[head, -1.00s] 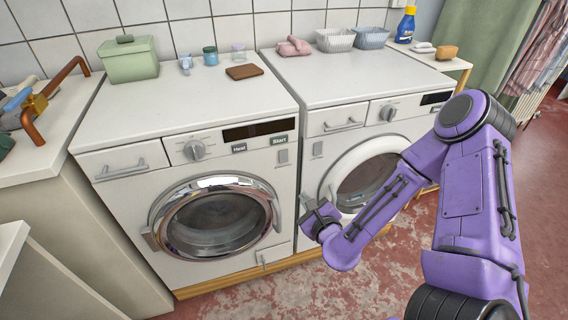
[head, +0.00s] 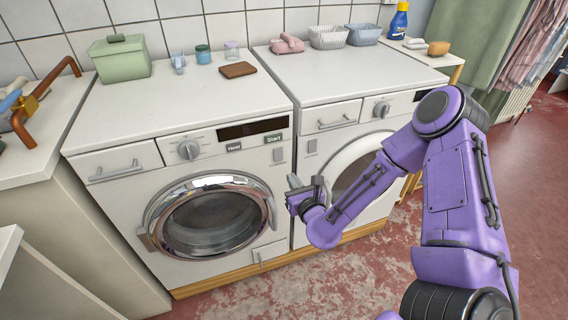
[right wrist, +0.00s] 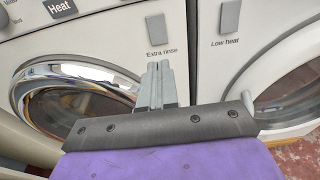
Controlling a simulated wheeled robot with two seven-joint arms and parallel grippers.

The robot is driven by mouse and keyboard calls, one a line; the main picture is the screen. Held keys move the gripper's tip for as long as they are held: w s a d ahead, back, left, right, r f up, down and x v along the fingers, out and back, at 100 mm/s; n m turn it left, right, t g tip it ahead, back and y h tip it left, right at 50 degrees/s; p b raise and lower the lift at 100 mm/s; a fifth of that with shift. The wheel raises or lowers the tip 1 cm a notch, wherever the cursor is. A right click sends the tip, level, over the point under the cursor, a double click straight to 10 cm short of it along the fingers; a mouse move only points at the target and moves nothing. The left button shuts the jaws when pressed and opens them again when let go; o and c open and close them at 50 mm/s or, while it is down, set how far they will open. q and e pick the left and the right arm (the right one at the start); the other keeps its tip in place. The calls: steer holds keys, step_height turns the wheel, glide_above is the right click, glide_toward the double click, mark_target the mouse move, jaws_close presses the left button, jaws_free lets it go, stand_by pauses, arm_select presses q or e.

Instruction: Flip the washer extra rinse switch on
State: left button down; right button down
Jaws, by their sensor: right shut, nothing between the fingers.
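The extra rinse switch (head: 278,154) is a small grey rocker at the right of the left machine's front, below the display. The right wrist view shows the switch (right wrist: 157,28) with its "Extra rinse" label underneath. I cannot tell which way it is tipped. My right gripper (head: 292,181) is shut and empty, below and slightly right of the switch in the head view. In the right wrist view its closed fingertips (right wrist: 159,68) point up toward the label, seemingly short of the panel. My left gripper is not in view.
A similar "Low heat" switch (right wrist: 230,15) is close by on the right machine (head: 345,88). The left machine's round chrome door (head: 158,205) is below left. Start (head: 273,139) and Heat (head: 234,147) buttons are above the switch. The tops hold a green box (head: 120,60) and baskets.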

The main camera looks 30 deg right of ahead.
steer(key=p+x, duration=0.1)
steer(key=x, duration=0.8)
steer(key=shift+w+f+b, duration=0.1)
steer(key=shift+f+b, duration=0.4)
steer(key=shift+b, duration=0.5)
steer(key=shift+w+r+t, duration=0.1)
steer(key=shift+r+t, duration=0.15)
steer(key=shift+t, duration=0.05)
steer(key=shift+r, duration=0.15)
steer(key=b, duration=0.3)
glide_toward(279, 159)
steer(key=s+a+f, duration=0.1)
steer(key=s+f, duration=0.1)
steer(key=s, duration=0.5)
steer(key=shift+w+a+f, duration=0.15)
steer(key=shift+w+a, duration=0.05)
steer(key=shift+a, duration=0.05)
